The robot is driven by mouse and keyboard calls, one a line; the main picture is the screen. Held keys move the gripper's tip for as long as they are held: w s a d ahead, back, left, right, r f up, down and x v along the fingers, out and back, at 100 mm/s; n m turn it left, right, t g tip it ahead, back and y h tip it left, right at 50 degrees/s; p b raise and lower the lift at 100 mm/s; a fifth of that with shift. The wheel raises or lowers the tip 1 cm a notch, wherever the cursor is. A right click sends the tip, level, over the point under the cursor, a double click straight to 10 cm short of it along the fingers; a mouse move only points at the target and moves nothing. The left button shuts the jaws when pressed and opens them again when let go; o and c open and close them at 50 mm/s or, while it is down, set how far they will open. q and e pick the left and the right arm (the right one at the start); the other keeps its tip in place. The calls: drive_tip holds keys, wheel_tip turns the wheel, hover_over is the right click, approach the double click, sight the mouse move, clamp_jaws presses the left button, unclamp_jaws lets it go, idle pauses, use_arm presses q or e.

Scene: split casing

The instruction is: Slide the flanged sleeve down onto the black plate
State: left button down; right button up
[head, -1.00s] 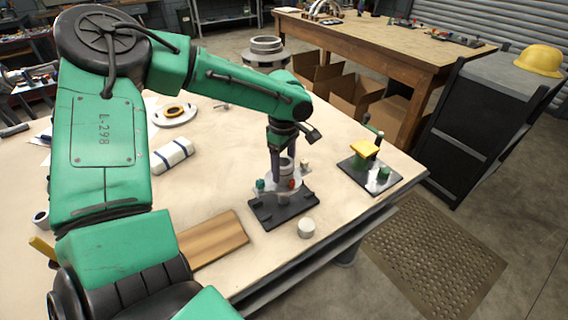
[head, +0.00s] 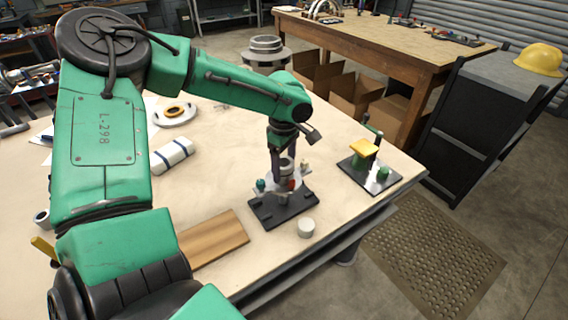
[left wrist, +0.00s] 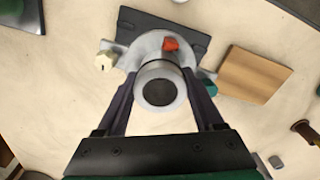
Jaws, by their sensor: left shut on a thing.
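The flanged sleeve (head: 287,168) is a grey metal cylinder with a wide flange, upright above the black plate (head: 294,211). My left gripper (head: 286,172) comes down from above and is shut on the sleeve, a finger on either side. In the left wrist view the sleeve's round open top (left wrist: 160,92) sits between the fingers, with the flange (left wrist: 147,48) beyond it. A red piece, a teal knob (left wrist: 208,88) and a cream knob (left wrist: 104,61) show around the flange. The plate (left wrist: 190,38) is partly covered by the flange. My right gripper is not in view.
A white cylinder (head: 306,228) stands just in front of the plate. A wooden board (head: 213,238) lies to the left. A fixture with a yellow top and green parts (head: 368,170) stands to the right, near the table's edge.

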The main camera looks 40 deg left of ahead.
sight(284, 184)
use_arm(q)
drive_tip(key=shift+f, duration=0.3)
drive_tip(key=shift+w, duration=0.1)
idle(0.6)
drive_tip(key=shift+f+b, duration=2.4)
drive_tip(key=shift+f, duration=0.75)
idle(1.1)
unclamp_jaws()
wheel_tip(284, 184, up, 5)
drive_tip(key=p, duration=0.4)
drive_tip(key=shift+r+p, duration=0.1)
drive_tip(key=shift+p, duration=0.2)
idle(0.3)
